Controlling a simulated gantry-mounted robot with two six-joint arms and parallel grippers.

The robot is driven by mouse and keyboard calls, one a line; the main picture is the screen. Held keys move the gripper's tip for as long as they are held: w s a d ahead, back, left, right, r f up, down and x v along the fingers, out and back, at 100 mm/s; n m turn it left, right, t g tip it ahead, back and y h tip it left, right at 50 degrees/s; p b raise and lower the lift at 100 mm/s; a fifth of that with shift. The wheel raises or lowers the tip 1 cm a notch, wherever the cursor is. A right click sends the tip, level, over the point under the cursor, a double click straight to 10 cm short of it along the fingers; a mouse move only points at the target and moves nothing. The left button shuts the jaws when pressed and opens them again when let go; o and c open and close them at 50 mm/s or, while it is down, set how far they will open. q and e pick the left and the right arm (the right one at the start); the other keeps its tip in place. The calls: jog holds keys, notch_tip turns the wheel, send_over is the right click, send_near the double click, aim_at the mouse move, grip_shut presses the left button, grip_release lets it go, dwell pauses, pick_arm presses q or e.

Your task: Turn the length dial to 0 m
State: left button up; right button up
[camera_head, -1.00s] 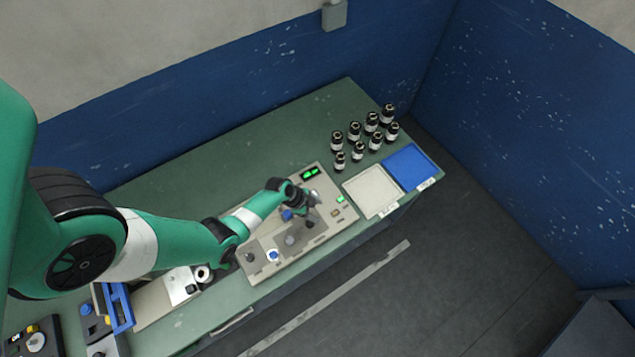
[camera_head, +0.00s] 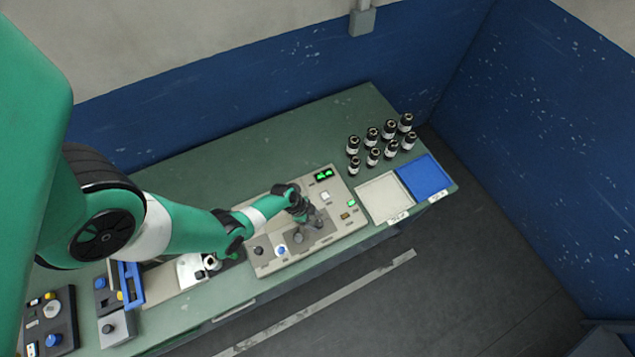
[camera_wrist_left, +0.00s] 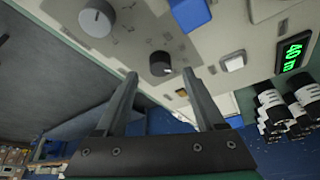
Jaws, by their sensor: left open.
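The control panel (camera_head: 262,232) lies on the green bench. My left gripper (camera_wrist_left: 160,75) is open and empty. Its fingertips are on either side of a black dial (camera_wrist_left: 160,64) with a pale pointer mark; I cannot tell whether they touch it. A larger grey dial (camera_wrist_left: 97,18) sits to its upper left and also shows in the head view (camera_head: 299,238). No label tells me which is the length dial. A green display (camera_wrist_left: 293,54) reads about 40 m. In the head view, my left gripper (camera_head: 307,213) is over the panel and hides part of it.
A blue block-shaped control (camera_wrist_left: 190,14) and a white button (camera_wrist_left: 233,63) are near the gripper. Several dark bottles (camera_head: 373,156) stand behind a white tray (camera_head: 383,198) and a blue tray (camera_head: 425,178). A blue frame (camera_head: 131,285) stands at the left.

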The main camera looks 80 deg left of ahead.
aim_at(319, 223)
pick_arm(q)
jog(key=b+x, duration=0.1)
jog(key=x, duration=0.2)
jog(key=shift+w+f, duration=0.1)
grip_shut()
